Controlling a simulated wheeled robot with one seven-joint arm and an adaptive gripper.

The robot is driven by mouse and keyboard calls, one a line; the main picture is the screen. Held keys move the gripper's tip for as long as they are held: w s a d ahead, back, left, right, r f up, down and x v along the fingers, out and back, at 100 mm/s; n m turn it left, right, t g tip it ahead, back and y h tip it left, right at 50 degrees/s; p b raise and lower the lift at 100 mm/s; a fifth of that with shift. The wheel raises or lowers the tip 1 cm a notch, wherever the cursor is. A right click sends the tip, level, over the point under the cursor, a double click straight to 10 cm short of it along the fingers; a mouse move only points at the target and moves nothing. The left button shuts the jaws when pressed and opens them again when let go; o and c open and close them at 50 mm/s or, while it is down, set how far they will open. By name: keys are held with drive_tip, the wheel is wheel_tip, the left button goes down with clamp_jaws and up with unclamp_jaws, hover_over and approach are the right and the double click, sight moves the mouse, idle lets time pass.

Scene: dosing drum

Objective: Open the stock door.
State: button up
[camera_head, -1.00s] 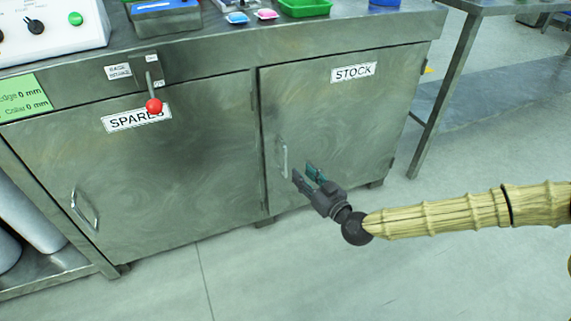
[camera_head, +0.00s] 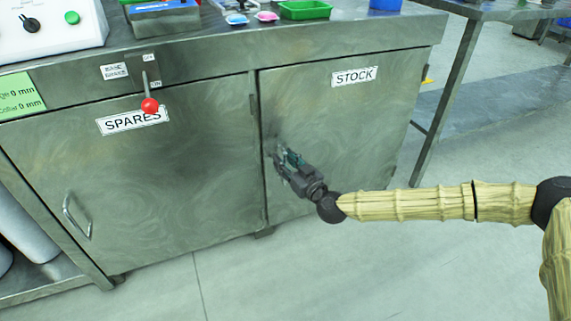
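The stock door (camera_head: 345,125) is a grey metal cabinet door with a STOCK label (camera_head: 354,76) near its top. It is closed, flush with the cabinet front. Its handle stands near the door's left edge and is now hidden behind my gripper (camera_head: 279,155). My gripper is at the handle's place, its fingers pointing up and left at the door. The fingers cover the handle, so I cannot tell whether they are open or shut on it.
The closed SPARES door (camera_head: 160,180) with its own handle (camera_head: 78,215) is to the left. A red-knobbed lever (camera_head: 150,105) hangs above it. A green tray (camera_head: 304,9) is on the worktop. Another table's leg (camera_head: 446,95) stands at the right. The floor in front is clear.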

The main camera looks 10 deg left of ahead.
drive_tip(key=shift+w+a, duration=0.1)
drive_tip(key=shift+c, duration=0.4)
clamp_jaws()
